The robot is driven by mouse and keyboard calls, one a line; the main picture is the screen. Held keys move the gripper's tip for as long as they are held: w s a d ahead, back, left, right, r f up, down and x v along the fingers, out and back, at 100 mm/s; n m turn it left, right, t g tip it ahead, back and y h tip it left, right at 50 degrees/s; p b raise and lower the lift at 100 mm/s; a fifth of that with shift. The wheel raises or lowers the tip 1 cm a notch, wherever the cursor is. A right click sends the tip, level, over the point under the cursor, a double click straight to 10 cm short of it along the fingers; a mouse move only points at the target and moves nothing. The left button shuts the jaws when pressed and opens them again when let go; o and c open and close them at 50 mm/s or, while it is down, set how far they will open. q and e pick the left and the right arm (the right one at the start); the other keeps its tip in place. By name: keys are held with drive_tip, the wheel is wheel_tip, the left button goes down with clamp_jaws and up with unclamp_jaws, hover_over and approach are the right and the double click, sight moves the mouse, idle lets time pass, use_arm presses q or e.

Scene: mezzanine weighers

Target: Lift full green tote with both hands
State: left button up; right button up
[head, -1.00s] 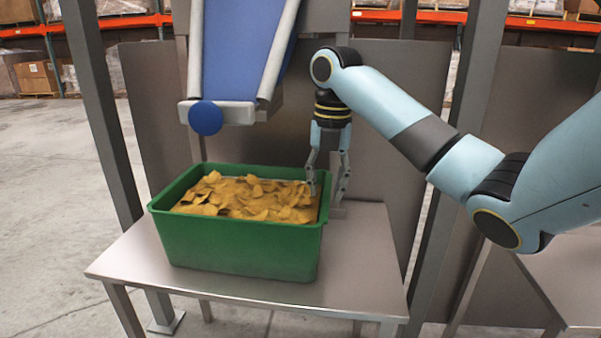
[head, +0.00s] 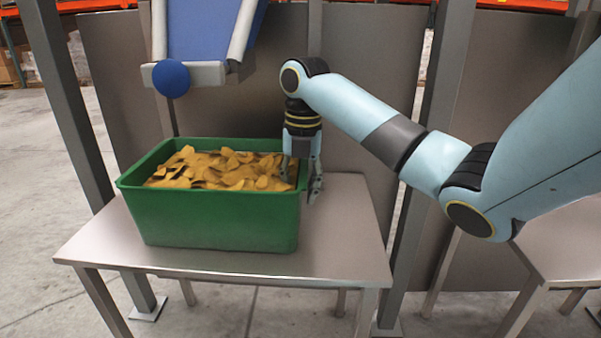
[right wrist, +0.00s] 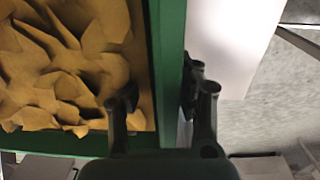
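The green tote (head: 215,223) stands upright on a grey metal table (head: 330,235). It is full of yellow-brown chip-like pieces (head: 220,170). My right gripper (head: 302,178) points down at the tote's right wall, with one finger inside and one outside. In the right wrist view the right gripper (right wrist: 160,100) is open around the green wall (right wrist: 170,60). A gap shows between the inner finger and the wall; the outer finger is close to it. The inner fingertip is near the pieces. My left gripper is not in view.
A blue conveyor chute (head: 205,35) with a blue round end (head: 171,79) hangs above and behind the tote. Grey posts (head: 65,95) and panels stand behind the table. Another metal table (head: 560,240) is at the right. The table left of the tote is clear.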

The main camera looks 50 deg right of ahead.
drive_tip(key=shift+f, duration=1.3)
clamp_jaws()
